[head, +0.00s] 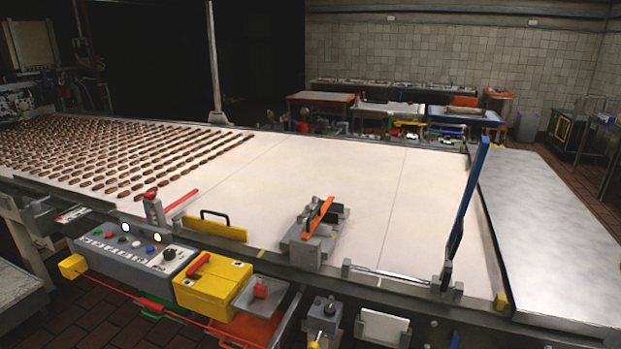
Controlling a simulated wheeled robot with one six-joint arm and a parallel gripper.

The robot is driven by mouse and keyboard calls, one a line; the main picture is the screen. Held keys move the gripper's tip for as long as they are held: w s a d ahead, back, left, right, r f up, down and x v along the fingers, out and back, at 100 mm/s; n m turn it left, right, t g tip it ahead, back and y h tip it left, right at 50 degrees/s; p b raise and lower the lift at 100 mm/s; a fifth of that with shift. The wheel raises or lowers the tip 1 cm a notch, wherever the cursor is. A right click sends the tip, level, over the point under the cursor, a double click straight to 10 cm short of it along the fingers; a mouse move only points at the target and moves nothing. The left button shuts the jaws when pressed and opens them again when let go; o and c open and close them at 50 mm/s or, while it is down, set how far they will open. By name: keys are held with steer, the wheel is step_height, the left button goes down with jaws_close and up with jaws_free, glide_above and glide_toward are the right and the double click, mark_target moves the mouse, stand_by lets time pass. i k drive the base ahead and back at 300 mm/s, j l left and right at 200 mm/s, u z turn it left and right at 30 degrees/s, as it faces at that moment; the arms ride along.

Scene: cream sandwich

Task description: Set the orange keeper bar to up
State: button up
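The orange keeper bar (318,217) is at the near edge of the white belt, right of the picture's middle. It sits on a grey bracket (306,251). In the picture it slants from lower left to upper right. I cannot tell from this view whether it lies flat or is partly raised. Nothing is touching it from above. My gripper is not in view.
A tall blue bar (466,203) stands upright to the right. A yellow plate (214,227) with a black handle, a grey button panel (127,245) and a yellow box (212,286) are to the left. Rows of brown biscuits (110,160) cover the belt's far left. The belt's middle is clear.

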mark_target(320, 209)
steer(key=i, duration=1.25)
